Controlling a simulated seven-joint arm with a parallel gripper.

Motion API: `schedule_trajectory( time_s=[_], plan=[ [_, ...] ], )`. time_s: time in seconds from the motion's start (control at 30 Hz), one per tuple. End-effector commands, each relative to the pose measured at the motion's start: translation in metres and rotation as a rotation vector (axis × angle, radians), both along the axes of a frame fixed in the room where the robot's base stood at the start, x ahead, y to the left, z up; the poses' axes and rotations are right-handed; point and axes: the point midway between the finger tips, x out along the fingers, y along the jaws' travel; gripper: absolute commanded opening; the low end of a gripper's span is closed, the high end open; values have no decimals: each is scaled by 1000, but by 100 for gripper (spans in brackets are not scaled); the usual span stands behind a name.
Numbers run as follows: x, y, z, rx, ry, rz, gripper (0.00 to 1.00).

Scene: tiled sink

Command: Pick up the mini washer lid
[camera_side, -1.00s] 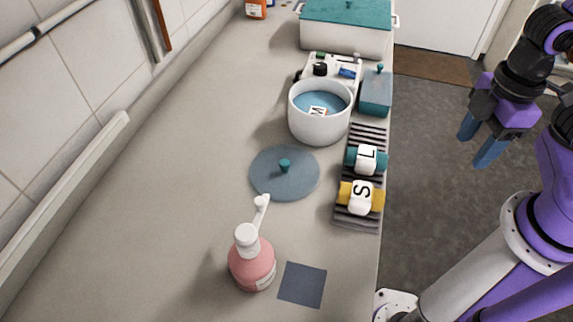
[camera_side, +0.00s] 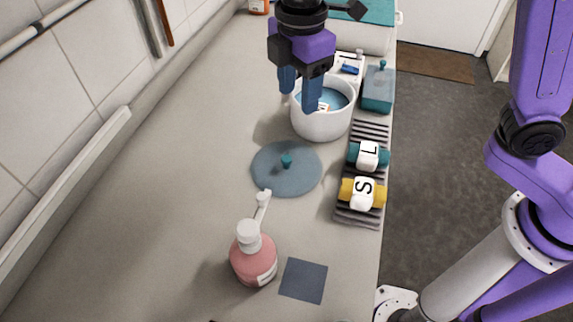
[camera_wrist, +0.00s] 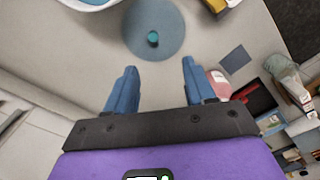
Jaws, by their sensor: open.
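The mini washer lid (camera_side: 266,169) is a flat round blue-grey disc with a small teal knob in its middle. It lies on the counter in front of the white round tub. In the wrist view the lid (camera_wrist: 141,29) is ahead of my fingers, with its knob roughly in line with the gap between them. My gripper (camera_side: 299,98) has blue fingers, is open and empty, and points down. It is above the counter by the tub, apart from the lid. In the wrist view both fingertips of my gripper (camera_wrist: 158,72) show, spread wide.
The white tub (camera_side: 322,125) holds blue contents. A ribbed rack (camera_side: 352,214) bears a teal roll labelled L and a yellow roll labelled S. A pink pump bottle (camera_side: 253,262) and a dark square (camera_side: 303,281) are nearer. The counter left of the lid is clear.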

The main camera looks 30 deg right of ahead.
Motion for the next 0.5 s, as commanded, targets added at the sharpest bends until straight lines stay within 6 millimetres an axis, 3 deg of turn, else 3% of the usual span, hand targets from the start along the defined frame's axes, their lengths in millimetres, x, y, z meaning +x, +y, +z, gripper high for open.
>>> schedule_trajectory(
  time_s=[0.1, 0.27, 0.5],
  plan=[
    [10, 13, 0, -1, 1, 34, 54],
    [15, 18, -4, -3, 3, 52, 54],
    [15, 17, -41, -7, 6, 53, 54]
  ],
)
